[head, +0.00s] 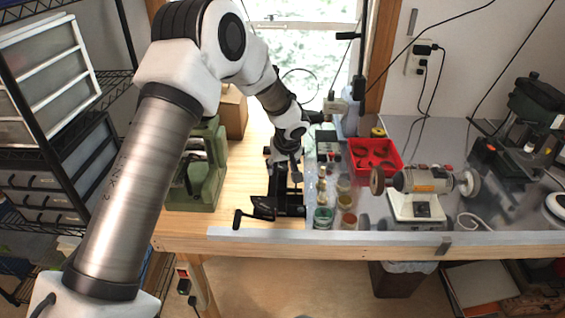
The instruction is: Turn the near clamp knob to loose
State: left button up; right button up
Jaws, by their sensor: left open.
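My left arm comes in from the left and reaches down over the bench. Its gripper (284,172) is open, pointing down just above and behind a black clamp (290,211) at the bench's front edge. A black knob or handle (238,219) sticks out at the clamp's left end. The gripper's fingers overlap the dark clamp parts in the picture, so I cannot tell whether they touch. The knob's turn position is too small to read. My right gripper is not in view.
A green machine (205,165) stands left of the clamp. Several small jars (323,217) stand close to its right. A red tray (375,156) and a bench grinder (421,184) are farther right.

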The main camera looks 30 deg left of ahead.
pick_arm(q)
jog(key=shift+w+d+f, duration=0.1)
jog(key=shift+w+f, duration=0.4)
jog(key=shift+w, duration=0.3)
jog(key=shift+s+r, duration=0.5)
jog(key=shift+s, duration=0.15)
jog(key=c, duration=1)
grip_shut()
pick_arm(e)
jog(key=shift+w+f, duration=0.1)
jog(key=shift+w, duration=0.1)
